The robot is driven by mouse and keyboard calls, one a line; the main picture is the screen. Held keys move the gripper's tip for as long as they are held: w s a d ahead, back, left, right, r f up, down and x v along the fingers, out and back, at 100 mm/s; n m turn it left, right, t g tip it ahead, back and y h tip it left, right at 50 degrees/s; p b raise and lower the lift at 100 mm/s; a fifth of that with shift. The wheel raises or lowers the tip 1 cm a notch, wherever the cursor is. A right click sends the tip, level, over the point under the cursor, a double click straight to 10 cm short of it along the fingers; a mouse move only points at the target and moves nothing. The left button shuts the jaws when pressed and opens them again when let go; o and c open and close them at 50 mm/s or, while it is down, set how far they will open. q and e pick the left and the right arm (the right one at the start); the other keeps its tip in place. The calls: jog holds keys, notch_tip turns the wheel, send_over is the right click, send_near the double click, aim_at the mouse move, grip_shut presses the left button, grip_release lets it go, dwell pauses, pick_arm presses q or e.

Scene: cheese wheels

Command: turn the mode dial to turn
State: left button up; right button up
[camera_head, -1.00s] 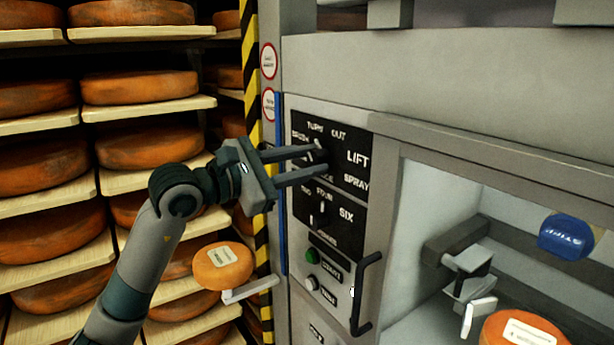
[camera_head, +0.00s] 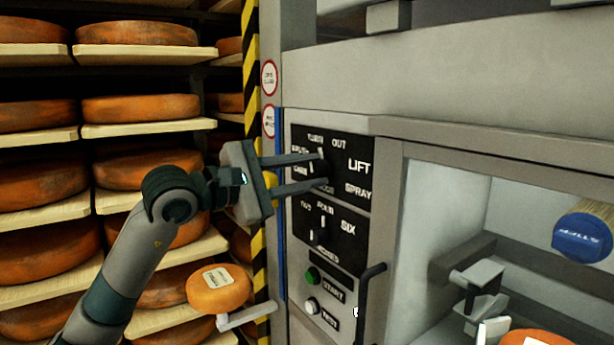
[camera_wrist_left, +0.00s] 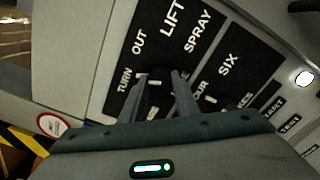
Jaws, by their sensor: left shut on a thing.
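The mode dial (camera_wrist_left: 155,86) is on the upper black panel (camera_head: 302,142), among the words TURN, OUT, LIFT and SPRAY. My left gripper (camera_head: 325,171) reaches in from the left with its two fingers on either side of the dial, shut on it. The fingers hide most of the dial in the head view. In the left wrist view the fingertips (camera_wrist_left: 160,80) straddle the dial, and a white mark shows between them near TURN. The exact pointer direction is hard to tell.
Below is a second dial (camera_head: 323,223) with FOUR and SIX, then a green button (camera_head: 312,275) and a white button (camera_head: 311,306). A dark handle (camera_head: 366,305) sticks out at right. A small cheese (camera_head: 218,288) stands at lower left, by shelves of cheese wheels.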

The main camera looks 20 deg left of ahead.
aim_at(312, 173)
pick_arm(q)
jog(key=o, duration=1)
jog(key=shift+b+v, duration=0.4)
jog(key=shift+v, duration=0.4)
jog(key=v, duration=0.1)
jog(key=b+v, duration=0.1)
jog(key=shift+s+a+f, duration=0.2)
jog(key=shift+s, duration=0.05)
jog(key=shift+b+v, duration=2.15)
jog(key=shift+v, duration=4.45)
pick_arm(e)
jog(key=s+d+f+g+h, duration=0.1)
jog(key=s+d+f+g, duration=0.2)
jog(key=d+f, duration=0.1)
jog(key=shift+s+d+g, duration=0.15)
jog(key=shift+d+g, duration=0.25)
jog(key=shift+d, duration=0.05)
pick_arm(q)
jog(key=shift+r, duration=0.1)
